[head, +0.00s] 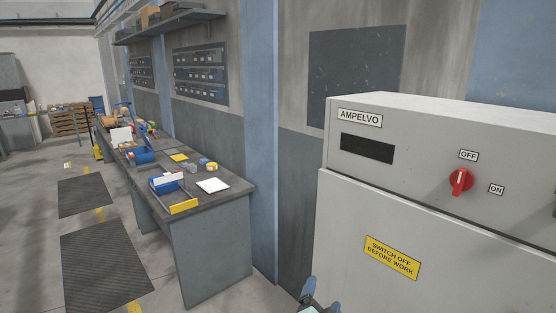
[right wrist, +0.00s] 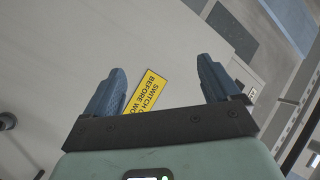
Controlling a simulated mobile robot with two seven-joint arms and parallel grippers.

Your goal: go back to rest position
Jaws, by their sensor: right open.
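My right gripper (head: 322,296) shows at the bottom of the head view, low in front of the grey cabinet. In the right wrist view its two blue fingers (right wrist: 160,88) stand wide apart with nothing between them. The grey cabinet (head: 345,225) carries the label AMPELVO, a dark display and a red rotary switch (head: 460,182) between the OFF and ON labels. A yellow sign (head: 392,257) reads SWITCH OFF BEFORE WORK; it also shows behind the fingers in the right wrist view (right wrist: 149,92). My left gripper is not in view.
A long workbench (head: 235,190) with tools and boxes stands along the wall at left. A shelf (head: 170,25) and drawer racks (head: 201,73) hang above it. Dark floor mats (head: 105,270) lie on open floor at left. A pallet stack (head: 68,122) stands far back.

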